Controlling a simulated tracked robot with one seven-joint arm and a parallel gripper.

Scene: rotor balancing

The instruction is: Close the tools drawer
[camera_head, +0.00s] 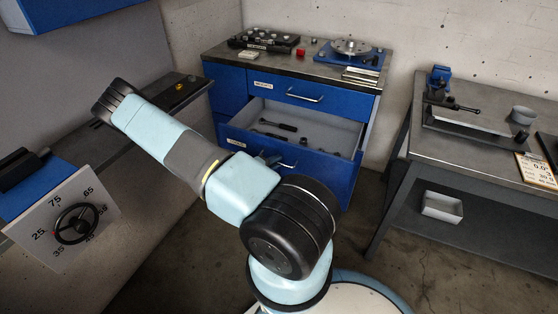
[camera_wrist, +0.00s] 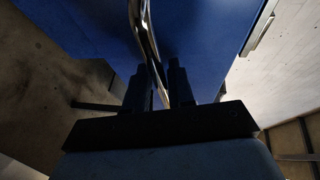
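The tools drawer (camera_head: 318,125) is the lower drawer of the blue cabinet and stands pulled out, with dark tools inside. Its bright handle (camera_head: 290,165) is on the blue front face. My gripper (camera_head: 268,159) is at the left part of this front, partly hidden behind my arm. In the wrist view the handle (camera_wrist: 153,50) runs down between the two dark fingers of my gripper (camera_wrist: 160,78), with one finger on each side. I cannot tell whether the fingers press on it.
The drawer above (camera_head: 300,92) is shut. The cabinet top holds a rotor fixture (camera_head: 350,48) and a black tray (camera_head: 263,40). A workbench (camera_head: 460,148) stands to the right, with a white bin (camera_head: 442,208) below. A panel with a handwheel (camera_head: 78,224) is at the left. Floor between cabinet and workbench is clear.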

